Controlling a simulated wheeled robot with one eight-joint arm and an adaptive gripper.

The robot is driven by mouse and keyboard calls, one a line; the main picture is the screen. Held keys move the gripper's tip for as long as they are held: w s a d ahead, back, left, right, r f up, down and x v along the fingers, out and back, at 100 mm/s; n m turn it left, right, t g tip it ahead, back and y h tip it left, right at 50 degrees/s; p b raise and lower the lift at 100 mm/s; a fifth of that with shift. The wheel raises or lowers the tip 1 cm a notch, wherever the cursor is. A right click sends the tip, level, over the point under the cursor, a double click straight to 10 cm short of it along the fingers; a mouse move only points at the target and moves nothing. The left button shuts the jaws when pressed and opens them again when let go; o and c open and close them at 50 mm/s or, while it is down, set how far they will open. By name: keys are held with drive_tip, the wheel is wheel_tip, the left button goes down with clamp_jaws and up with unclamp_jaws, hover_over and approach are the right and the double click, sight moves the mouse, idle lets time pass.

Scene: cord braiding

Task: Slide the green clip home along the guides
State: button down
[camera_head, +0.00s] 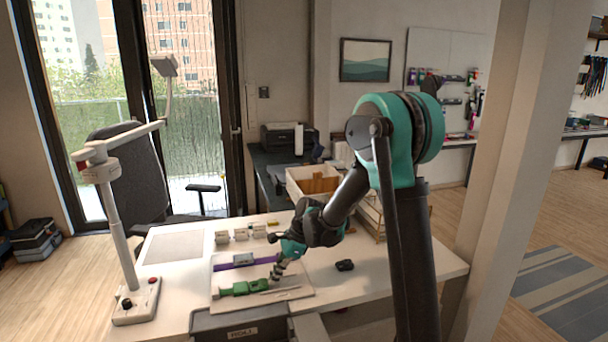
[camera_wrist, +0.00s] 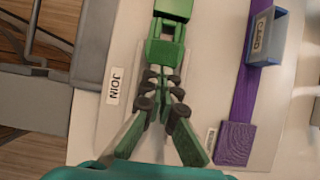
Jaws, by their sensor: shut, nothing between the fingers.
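The green clip (camera_head: 243,288) lies on a pale board towards the front of the table. In the wrist view the green clip (camera_wrist: 167,45) is straight ahead of the fingertips, with an opening near its far end. My gripper (camera_head: 277,274) is shut and empty, low over the board at the clip's right end. In the wrist view my gripper's fingers (camera_wrist: 164,76) come together at the clip's near end. I cannot tell whether they touch it. Pale guides (camera_head: 285,291) run along the board to the right of the clip, and my fingers hide part of that area.
A purple strip (camera_head: 228,267) lies behind the clip, with a grey-blue holder (camera_wrist: 267,36) marked CARD on it. A JOIN label (camera_wrist: 115,86) is beside the clip. Small pale blocks (camera_head: 240,234) and a dark object (camera_head: 344,265) are on the table. A lamp (camera_head: 122,230) stands at left.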

drive_tip(key=shift+s+a, duration=0.25)
drive_tip(key=shift+a, duration=0.45)
drive_tip(key=shift+s+a, duration=0.2)
drive_tip(key=shift+a, duration=0.45)
idle(0.3)
drive_tip(key=shift+v, duration=2.9)
drive_tip(key=shift+d, duration=0.2)
drive_tip(key=s+d+f+n+t+h, duration=0.2)
drive_tip(key=s+d+n, duration=0.5)
drive_tip(key=d, duration=0.7)
drive_tip(key=s+d+f+n+t+h, duration=0.2)
drive_tip(key=s+d+n, duration=0.5)
drive_tip(key=s+d, duration=0.4)
drive_tip(key=d+t+h, duration=0.1)
drive_tip(key=d, duration=0.2)
drive_tip(key=shift+f+n+t+h, duration=0.3)
drive_tip(key=shift+f+n+t, duration=0.1)
